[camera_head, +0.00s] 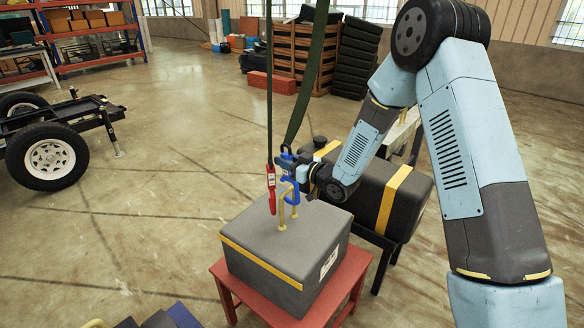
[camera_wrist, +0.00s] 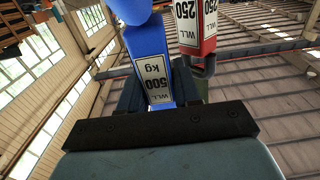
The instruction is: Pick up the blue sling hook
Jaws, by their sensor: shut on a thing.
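The blue sling hook (camera_head: 291,184) hangs on a wide dark green strap just above the grey box with a yellow band (camera_head: 300,240). Its curved lower part is close to the yellow lifting eye (camera_head: 288,212) on the box top; I cannot tell whether they are engaged. My gripper (camera_head: 288,166) comes in from the right and is shut on the hook's upper body. In the wrist view the blue hook (camera_wrist: 148,62), labelled WLL 500 kg, sits between the dark jaws (camera_wrist: 158,92).
A red hook (camera_head: 271,190) on a thin strap hangs just left of the blue one; its label also shows in the wrist view (camera_wrist: 196,25). The box stands on a red stand (camera_head: 352,272). A second dark case (camera_head: 415,195) is behind right. A wheeled trailer (camera_head: 52,157) stands left.

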